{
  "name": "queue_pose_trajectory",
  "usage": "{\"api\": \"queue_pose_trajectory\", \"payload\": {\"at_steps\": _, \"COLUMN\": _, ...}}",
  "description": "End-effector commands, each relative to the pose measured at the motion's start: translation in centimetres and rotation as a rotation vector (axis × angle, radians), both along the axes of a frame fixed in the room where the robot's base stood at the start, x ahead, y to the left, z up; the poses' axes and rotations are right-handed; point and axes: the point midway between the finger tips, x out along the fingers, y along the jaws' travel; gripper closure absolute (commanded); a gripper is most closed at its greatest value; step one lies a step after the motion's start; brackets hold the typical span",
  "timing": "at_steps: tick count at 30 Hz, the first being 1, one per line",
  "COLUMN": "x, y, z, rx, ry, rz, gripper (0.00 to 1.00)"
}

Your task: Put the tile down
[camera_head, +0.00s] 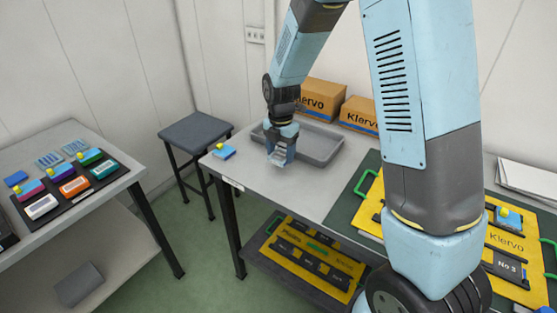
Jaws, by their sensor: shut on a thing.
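My gripper (279,154) points down over the near-left part of a grey tray (323,151) on the middle table. It is shut on a small greyish piece, apparently the tile, mostly hidden by the fingers. I cannot tell whether that piece touches the tray or the table.
Cardboard boxes (320,95) stand behind the tray. A yellow Klervo panel (507,240) lies on a dark green mat at right, partly behind my arm. The left table (112,187) holds several coloured blocks. A stool (196,131) stands between the tables.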

Motion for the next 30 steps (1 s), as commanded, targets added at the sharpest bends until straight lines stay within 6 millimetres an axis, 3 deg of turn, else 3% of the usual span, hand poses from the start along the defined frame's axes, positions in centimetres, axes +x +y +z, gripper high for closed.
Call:
{"api": "queue_pose_trajectory", "payload": {"at_steps": 5, "x": 0.7, "y": 0.0, "z": -0.9, "rx": -0.002, "ry": 0.001, "rz": 0.001, "gripper": 0.70}}
{"api": "queue_pose_trajectory", "payload": {"at_steps": 12, "x": 0.5, "y": 0.0, "z": -3.7, "rx": -0.002, "ry": 0.001, "rz": 0.001, "gripper": 0.70}}
{"api": "queue_pose_trajectory", "payload": {"at_steps": 22, "x": 0.5, "y": 0.0, "z": -3.9, "rx": -0.001, "ry": 0.001, "rz": 0.000, "gripper": 0.70}}
{"api": "queue_pose_trajectory", "payload": {"at_steps": 23, "x": 0.5, "y": 0.0, "z": -3.9, "rx": -0.001, "ry": 0.001, "rz": 0.000, "gripper": 0.36}}
{"api": "queue_pose_trajectory", "payload": {"at_steps": 30, "x": 0.5, "y": 0.0, "z": -3.9, "rx": -0.001, "ry": 0.001, "rz": 0.001, "gripper": 0.13}}
